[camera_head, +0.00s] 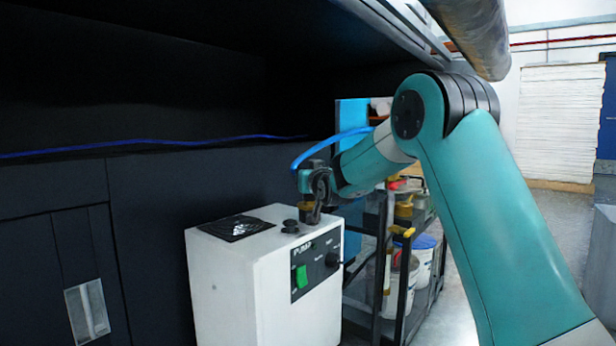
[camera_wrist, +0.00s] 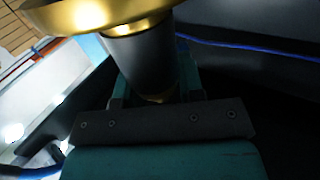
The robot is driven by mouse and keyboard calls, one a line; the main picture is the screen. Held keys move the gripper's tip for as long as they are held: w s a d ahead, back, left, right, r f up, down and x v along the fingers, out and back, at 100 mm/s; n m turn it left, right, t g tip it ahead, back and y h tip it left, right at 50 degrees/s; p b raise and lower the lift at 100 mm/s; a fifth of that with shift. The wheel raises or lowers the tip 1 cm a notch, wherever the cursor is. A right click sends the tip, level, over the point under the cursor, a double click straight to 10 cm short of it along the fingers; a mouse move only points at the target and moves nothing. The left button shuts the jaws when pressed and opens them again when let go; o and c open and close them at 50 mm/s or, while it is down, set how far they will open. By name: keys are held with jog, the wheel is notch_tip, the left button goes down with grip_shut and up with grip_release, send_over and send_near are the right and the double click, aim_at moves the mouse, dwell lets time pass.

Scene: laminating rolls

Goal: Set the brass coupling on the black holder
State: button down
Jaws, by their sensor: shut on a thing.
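The brass coupling (camera_head: 306,206) is in my gripper (camera_head: 312,198), above the front right part of a white box's top. In the wrist view the brass coupling (camera_wrist: 105,14) fills the top left, with a wide shiny flange above a dark grey cylindrical part. My gripper is shut on it. A small black round piece (camera_head: 290,226), which looks like the black holder, sits on the box top just left of the gripper. Dark parts below the coupling overlap, so I cannot tell whether it touches anything.
The white box (camera_head: 230,275) has a black vent (camera_head: 236,227) on top, and a green switch (camera_head: 301,276) and knob on its front. A dark cabinet wall stands behind and left. A shelf cart (camera_head: 400,290) with buckets is to the right. A blue hose (camera_head: 330,143) arches above the gripper.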

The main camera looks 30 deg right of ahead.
jog(key=shift+f, duration=0.1)
jog(key=c, duration=1)
grip_release()
jog(key=shift+s, duration=0.15)
jog(key=b+v, duration=0.4)
jog(key=v, duration=0.6)
jog(key=shift+s, duration=0.4)
